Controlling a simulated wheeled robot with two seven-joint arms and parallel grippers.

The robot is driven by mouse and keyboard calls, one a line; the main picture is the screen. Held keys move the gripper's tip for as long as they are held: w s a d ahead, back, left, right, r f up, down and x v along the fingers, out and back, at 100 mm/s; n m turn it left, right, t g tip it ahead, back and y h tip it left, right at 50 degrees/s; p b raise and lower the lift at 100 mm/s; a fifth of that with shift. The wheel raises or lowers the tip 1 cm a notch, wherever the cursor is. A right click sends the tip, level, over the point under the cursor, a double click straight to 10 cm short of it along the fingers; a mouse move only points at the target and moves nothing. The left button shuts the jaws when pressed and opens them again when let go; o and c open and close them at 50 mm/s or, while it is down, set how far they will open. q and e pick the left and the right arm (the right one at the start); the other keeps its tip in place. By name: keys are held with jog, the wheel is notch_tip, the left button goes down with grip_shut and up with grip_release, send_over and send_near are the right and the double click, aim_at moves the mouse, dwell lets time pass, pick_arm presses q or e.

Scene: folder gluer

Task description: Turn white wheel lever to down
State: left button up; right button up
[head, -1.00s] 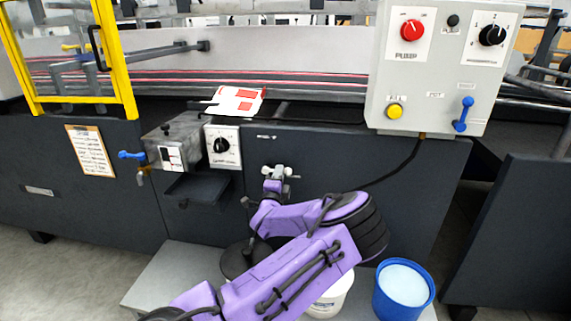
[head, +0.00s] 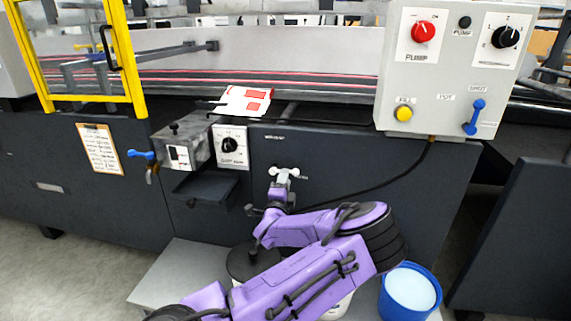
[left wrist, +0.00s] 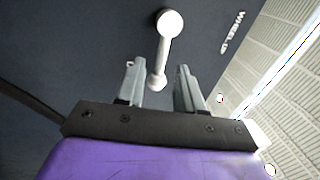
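The white wheel lever (head: 287,174) is on the dark machine panel, below a small white label. In the left wrist view the lever (left wrist: 165,45) shows a round white end near the top and a smaller end lower down. My left gripper (head: 281,187) is at the lever in the head view, overlapping part of it. In the left wrist view its two grey fingers (left wrist: 157,66) are apart. The lever's smaller end appears between them, and contact cannot be told. The "WHEEL" label (left wrist: 232,30) is to the right there. My right gripper is not in view.
A grey control box (head: 440,75) with a blue lever (head: 474,117) is at upper right. A smaller grey box (head: 185,140) is left of the white lever. A blue bucket (head: 409,290) stands at lower right. A black cable (head: 385,185) crosses the panel.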

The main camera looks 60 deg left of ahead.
pick_arm(q)
jog(key=v, duration=0.7)
jog(key=shift+s+d, duration=0.25)
